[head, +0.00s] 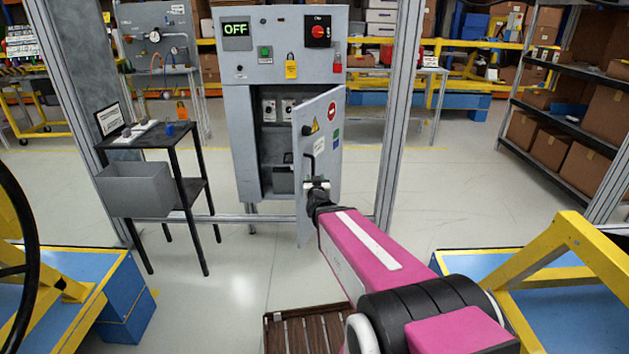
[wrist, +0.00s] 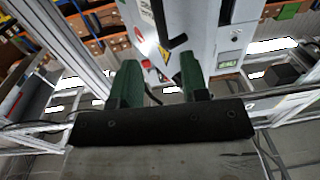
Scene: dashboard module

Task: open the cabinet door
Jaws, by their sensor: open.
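The grey cabinet (head: 225,110) stands in the middle of the head view. Its door (head: 325,135) is swung outward on its right side, and the shelves inside (head: 277,145) show to the left of it. The door carries a black handle (head: 308,160), a yellow warning triangle and a red round sign. My gripper (head: 317,184) is at the door's lower part, just below the handle. In the wrist view, my gripper (wrist: 161,82) has its two green fingers apart, with nothing clearly between them. A black bar that looks like the handle (wrist: 160,25) shows beyond them. Contact with the door cannot be told.
A black side table (head: 165,140) with a grey bin (head: 150,190) stands left of the cabinet. Metal frame posts (head: 398,120) rise on both sides. Yellow-and-blue platforms (head: 570,300) flank the front, and a brown slatted pallet (head: 305,330) lies below my arm. Floor right of the cabinet is clear.

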